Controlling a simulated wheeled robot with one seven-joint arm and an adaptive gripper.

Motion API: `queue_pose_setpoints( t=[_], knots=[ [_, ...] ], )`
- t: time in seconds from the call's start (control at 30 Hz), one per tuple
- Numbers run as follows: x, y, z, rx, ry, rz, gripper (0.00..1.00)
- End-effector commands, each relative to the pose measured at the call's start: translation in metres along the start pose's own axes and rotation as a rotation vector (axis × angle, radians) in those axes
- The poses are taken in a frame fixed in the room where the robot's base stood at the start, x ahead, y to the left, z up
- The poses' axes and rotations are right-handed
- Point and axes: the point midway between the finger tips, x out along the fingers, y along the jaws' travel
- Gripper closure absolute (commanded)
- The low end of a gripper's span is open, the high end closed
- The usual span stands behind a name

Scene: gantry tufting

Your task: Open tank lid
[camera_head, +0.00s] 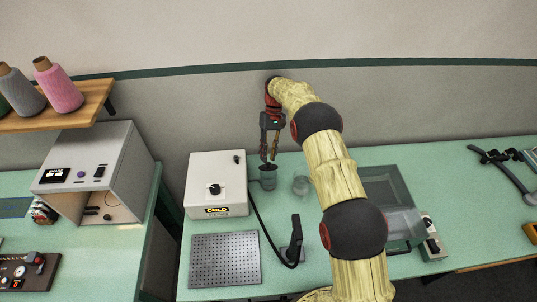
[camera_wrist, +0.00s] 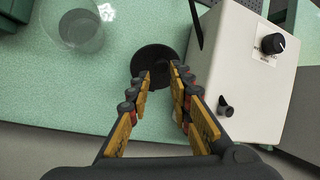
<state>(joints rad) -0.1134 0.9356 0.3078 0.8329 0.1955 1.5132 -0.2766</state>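My gripper (camera_head: 268,158) points down above a small grey, dark-topped container (camera_head: 268,181) beside the white box. In the wrist view the fingertips of my gripper (camera_wrist: 161,76) are apart at the near edge of the container's round dark top (camera_wrist: 155,57). Nothing shows held between them, and I cannot tell whether they touch the top. I cannot tell whether this top is a separate lid. A large clear box (camera_head: 400,205) stands at the right, partly hidden behind my arm; its lid cannot be made out clearly.
The white box (camera_head: 217,170) with a black knob stands close left of the container. A clear cup (camera_head: 301,186) stands to its right. The wall is close behind.

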Motion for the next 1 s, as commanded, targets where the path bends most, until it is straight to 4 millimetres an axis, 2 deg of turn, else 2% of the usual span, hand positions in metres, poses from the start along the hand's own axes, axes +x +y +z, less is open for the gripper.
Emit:
queue_pose_setpoints(
  t=[0.2, 0.53, 0.67, 1.0],
  knots=[
    [0.0, 0.0, 0.0, 0.0, -0.001, 0.0, 0.66],
    [-0.004, -0.002, 0.002, 0.0, 0.0, 0.0, 0.66],
    [-0.019, -0.006, 0.007, -0.001, 0.003, 0.001, 0.66],
    [-0.072, -0.023, 0.029, -0.001, 0.001, 0.0, 0.66]
  ],
)
